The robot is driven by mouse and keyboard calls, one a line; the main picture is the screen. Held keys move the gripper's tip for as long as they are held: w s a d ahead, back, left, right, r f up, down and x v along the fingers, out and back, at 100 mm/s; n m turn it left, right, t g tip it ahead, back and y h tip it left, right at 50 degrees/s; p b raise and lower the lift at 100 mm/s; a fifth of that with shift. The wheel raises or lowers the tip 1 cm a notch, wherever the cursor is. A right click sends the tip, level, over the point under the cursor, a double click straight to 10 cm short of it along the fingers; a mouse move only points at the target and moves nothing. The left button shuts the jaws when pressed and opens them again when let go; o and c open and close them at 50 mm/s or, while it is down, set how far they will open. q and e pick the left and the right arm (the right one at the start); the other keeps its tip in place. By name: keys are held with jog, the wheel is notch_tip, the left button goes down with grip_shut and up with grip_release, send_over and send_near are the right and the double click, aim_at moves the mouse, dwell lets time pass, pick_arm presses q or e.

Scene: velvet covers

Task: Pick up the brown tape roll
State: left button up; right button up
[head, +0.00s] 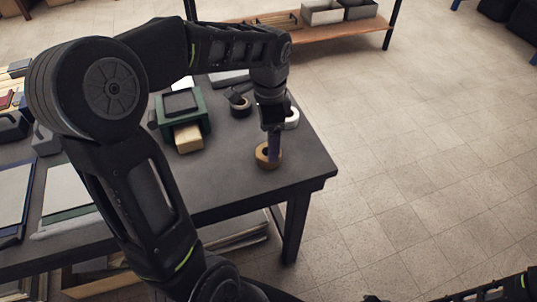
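The brown tape roll (261,158) lies on the dark table top (228,188) near its right front corner. My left gripper (273,150) points down at the roll, with a finger overlapping the roll's right side in the head view. I cannot tell whether the finger touches the roll, and its opening is not clear. My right gripper is outside the picture; only part of my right arm shows at the bottom right.
A dark tape roll (240,107) and a white roll (292,119) stand behind my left gripper. A green box (180,110) with a tan block (188,138) is to the left. The table's right edge is close, with open floor beyond.

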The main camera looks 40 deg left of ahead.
pick_arm(q)
notch_tip(320, 180, down, 5)
jog(key=shift+w+a+f, duration=0.1)
jog(key=shift+a, duration=0.05)
jog(key=shift+c, duration=0.6)
jog(key=c, duration=1.4)
